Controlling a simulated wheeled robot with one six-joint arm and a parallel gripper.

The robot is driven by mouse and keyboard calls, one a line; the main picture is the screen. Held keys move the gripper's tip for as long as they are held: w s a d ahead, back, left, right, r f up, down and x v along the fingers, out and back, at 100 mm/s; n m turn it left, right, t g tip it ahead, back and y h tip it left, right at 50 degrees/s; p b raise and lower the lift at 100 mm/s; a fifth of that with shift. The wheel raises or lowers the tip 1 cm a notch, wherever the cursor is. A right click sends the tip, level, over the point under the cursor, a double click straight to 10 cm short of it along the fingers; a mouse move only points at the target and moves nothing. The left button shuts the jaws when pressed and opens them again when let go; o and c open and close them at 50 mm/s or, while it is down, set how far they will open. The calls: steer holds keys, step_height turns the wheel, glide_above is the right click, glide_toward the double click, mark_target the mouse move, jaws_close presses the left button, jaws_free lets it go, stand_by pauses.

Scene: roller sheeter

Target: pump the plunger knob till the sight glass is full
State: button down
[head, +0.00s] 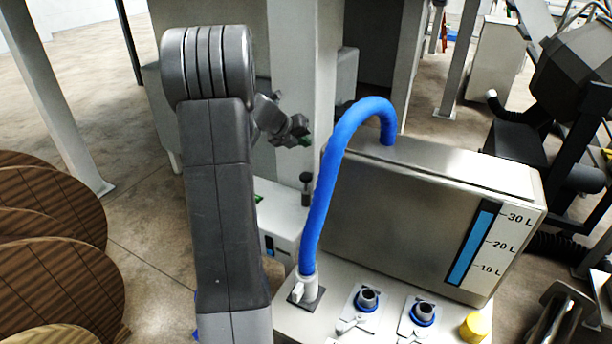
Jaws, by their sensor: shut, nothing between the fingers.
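The plunger knob (306,178) is a dark cap on a short stem, standing up from a low white box (290,222) left of the blue hose. On the box's front is a small dark sight glass (269,246) with some blue low in it; its exact level is too small to read. My gripper (301,132) is shut and empty. In the picture it is above the knob and apart from it. My arm hides the left part of the white box.
A metal tank (400,215) has a larger gauge (470,246) marked 10 to 30 L, blue almost to the top. A blue hose (327,185) arches close right of the knob. Valves (367,298) and a yellow cap (474,327) are in front. A pale column (300,80) stands behind.

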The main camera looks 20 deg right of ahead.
steer(key=shift+f, duration=0.1)
steer(key=b, duration=0.8)
glide_above(303, 178)
step_height(303, 178, down, 7)
steer(key=shift+w+d+r, duration=0.1)
steer(key=shift+w+d, duration=0.05)
steer(key=shift+f+b, duration=0.35)
steer(key=shift+f, duration=0.5)
steer(key=shift+f, duration=0.15)
stand_by(0.7)
steer(key=shift+f, duration=0.3)
steer(key=shift+f+b, duration=1.1)
steer(key=shift+f, duration=0.85)
stand_by(1.5)
steer(key=shift+r, duration=0.15)
steer(key=shift+r+p, duration=2.2)
steer(key=shift+p, duration=0.4)
